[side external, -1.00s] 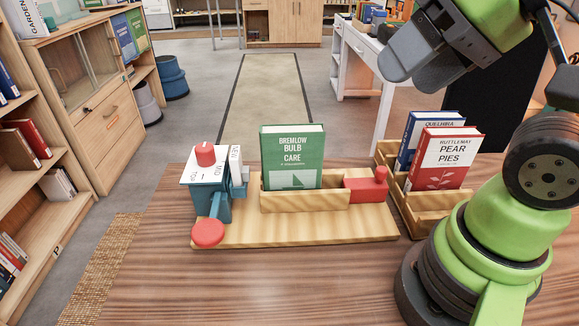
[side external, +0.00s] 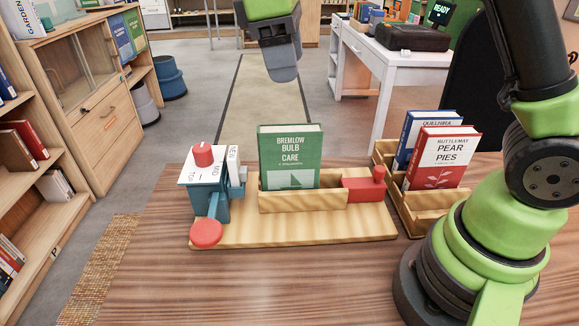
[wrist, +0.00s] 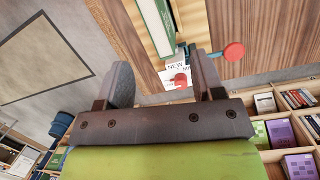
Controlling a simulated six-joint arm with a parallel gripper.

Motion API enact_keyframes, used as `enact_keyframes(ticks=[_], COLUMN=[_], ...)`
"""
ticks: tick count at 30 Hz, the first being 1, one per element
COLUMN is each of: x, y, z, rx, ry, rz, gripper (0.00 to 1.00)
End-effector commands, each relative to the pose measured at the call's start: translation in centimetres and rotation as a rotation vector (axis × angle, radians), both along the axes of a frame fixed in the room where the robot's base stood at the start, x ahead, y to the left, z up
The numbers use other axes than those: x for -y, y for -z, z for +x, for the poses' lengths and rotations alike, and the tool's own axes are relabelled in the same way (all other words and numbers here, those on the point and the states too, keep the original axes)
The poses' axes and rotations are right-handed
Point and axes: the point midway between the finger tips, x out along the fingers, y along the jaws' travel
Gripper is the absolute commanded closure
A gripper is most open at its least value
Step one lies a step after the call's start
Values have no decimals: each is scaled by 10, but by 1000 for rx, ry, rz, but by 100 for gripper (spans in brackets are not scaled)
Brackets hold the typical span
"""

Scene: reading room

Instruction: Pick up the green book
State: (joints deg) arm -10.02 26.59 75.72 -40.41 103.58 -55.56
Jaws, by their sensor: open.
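The green book (side external: 291,157), titled "Bremlow Bulb Care", stands upright in a wooden tray (side external: 303,201) on a wooden board (side external: 320,228) in the side view. Its edge also shows at the top of the wrist view (wrist: 152,22). My gripper (side external: 284,78) is above and behind the book, apart from it. In the wrist view my gripper (wrist: 163,85) has its two fingers spread with nothing held between them.
A blue device with a red knob (side external: 203,155) and a red ball lever (side external: 206,233) stands left of the book. A red block (side external: 365,186) is at the tray's right end. Blue and red books (side external: 443,158) stand in a wooden rack (side external: 404,204) at right.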

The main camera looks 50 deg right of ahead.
Motion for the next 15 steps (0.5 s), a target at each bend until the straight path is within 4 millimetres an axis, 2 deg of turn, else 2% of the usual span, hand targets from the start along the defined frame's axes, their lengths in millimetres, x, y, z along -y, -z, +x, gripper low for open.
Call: enact_keyframes(ticks=[1, 6, 15], x=[-3, -10, -9], y=[13, 42, 66], z=[11, 30, 32], rx=[-50, -161, -212], ry=[-41, -139, -179], rz=[-22, -67, -83], gripper=[38, 38, 38])
